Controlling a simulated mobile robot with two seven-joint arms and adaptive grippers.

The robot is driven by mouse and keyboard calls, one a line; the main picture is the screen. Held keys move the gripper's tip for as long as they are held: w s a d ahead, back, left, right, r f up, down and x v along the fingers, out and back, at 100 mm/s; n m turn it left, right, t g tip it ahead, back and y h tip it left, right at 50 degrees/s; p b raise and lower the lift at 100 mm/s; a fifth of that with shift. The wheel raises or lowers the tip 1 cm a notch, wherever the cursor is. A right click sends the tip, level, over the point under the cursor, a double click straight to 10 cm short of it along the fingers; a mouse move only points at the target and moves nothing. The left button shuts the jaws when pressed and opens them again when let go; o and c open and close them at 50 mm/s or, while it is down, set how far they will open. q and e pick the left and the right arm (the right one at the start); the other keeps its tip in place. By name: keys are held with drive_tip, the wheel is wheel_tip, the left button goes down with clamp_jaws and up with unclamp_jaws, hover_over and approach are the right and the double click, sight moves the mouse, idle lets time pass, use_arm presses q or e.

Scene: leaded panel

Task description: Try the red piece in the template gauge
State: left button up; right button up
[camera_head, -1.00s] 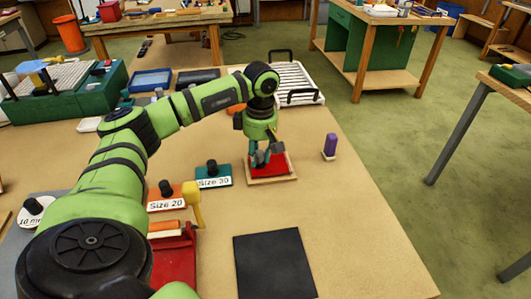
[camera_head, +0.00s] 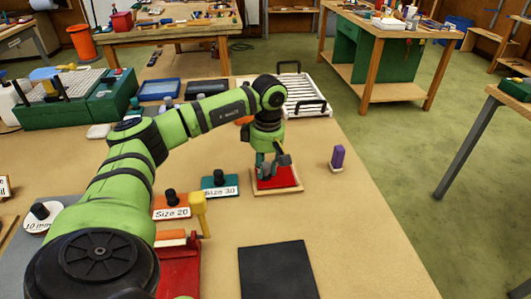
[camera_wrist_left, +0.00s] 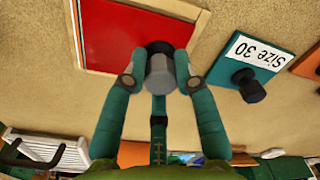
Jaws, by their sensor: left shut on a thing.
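The red piece (camera_head: 278,183) is a flat square plate within a shallow wooden-edged frame (camera_head: 299,186), which looks like the template gauge. In the left wrist view the red piece (camera_wrist_left: 112,35) has a pale gap along its edge, inside the frame's border (camera_wrist_left: 199,35). I cannot tell whether it lies fully flat. My left gripper (camera_head: 274,166) points down over it. In the left wrist view its fingers (camera_wrist_left: 160,74) are shut on a grey knob with a dark base at the red plate's near edge. My right gripper is not in view.
A teal "Size 30" plate (camera_head: 228,191) and an orange "Size 20" plate (camera_head: 160,213), both with black knobs, lie left of the frame. A black mat (camera_head: 278,270) lies in front.

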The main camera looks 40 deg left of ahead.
use_arm(q)
drive_tip(key=o, duration=1.1)
drive_tip(key=shift+o, duration=0.2)
wheel_tip(320, 180, up, 12)
drive_tip(key=shift+d, duration=0.15)
drive_tip(key=shift+w+f, duration=0.1)
